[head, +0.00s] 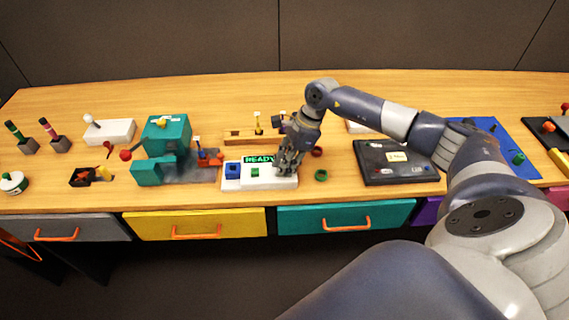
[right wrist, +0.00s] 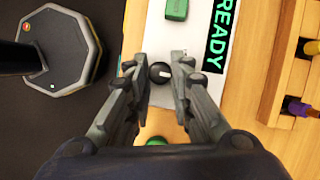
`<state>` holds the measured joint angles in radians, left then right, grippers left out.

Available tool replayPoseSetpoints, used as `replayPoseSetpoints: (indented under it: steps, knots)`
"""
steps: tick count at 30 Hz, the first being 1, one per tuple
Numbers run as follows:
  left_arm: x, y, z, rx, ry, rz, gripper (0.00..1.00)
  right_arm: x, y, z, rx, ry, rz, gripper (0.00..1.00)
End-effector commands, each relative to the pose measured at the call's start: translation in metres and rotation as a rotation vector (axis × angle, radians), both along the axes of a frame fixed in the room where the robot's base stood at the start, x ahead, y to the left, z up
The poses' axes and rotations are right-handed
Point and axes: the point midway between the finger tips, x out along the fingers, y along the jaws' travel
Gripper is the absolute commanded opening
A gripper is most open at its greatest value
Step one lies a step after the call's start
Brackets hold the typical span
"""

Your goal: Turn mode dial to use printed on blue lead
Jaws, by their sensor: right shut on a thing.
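The white panel (head: 262,183) sits near the table's front edge, with a green READY display (head: 259,160), a blue block (head: 233,170) and a green button (head: 255,172). My right gripper (head: 288,168) is at the panel's right end. In the right wrist view, my right gripper (right wrist: 160,74) is shut on a small round black dial (right wrist: 159,72) with a pale pointer mark, a finger on each side. The READY display (right wrist: 222,35) and green button (right wrist: 176,9) also show there. In the head view the gripper hides the dial. I cannot make out a blue lead or its print. My left gripper is not in view.
A green ring (head: 321,175) lies just right of the panel. A black panel with a label (head: 397,157) stands further right. A teal machine (head: 165,137) is to the left, and a wooden rack (head: 250,138) is behind. Drawers with orange handles line the front.

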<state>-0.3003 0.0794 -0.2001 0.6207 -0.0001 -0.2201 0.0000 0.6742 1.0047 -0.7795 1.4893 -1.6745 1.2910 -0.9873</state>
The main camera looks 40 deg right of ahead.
Motion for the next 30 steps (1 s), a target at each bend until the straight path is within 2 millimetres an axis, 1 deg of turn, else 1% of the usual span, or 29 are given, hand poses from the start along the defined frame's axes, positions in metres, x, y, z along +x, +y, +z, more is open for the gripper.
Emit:
replayPoseSetpoints:
  steps: [5,21,30]
  knots:
    - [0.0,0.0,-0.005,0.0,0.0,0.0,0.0,-0.002,0.0,-0.001,-0.001,-0.003,-0.121,0.0]
    - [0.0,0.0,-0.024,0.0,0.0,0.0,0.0,-0.004,0.004,-0.001,0.0,-0.006,-0.583,0.0]
    - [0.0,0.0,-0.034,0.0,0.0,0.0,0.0,-0.004,0.005,0.0,0.001,-0.003,-0.746,0.0]
